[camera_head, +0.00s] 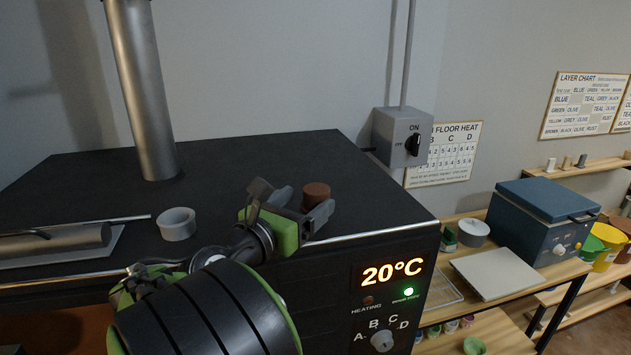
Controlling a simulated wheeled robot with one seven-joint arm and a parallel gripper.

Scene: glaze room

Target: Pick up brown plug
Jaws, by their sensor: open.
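The brown plug (316,193) is a short reddish-brown cylinder standing on the black kiln top (265,158), near its right front edge. My gripper (303,207) is just in front and to the left of the plug, with its fingers apart. One finger lies close to the plug's lower front and hides part of its base. I cannot tell whether the finger touches it. Nothing shows held in the jaws.
A grey ring-shaped cup (177,224) and a metal cylinder on a plate (60,243) sit left on the kiln top. A metal flue pipe (142,95) rises behind. A grey switch box (402,137) is on the wall at right.

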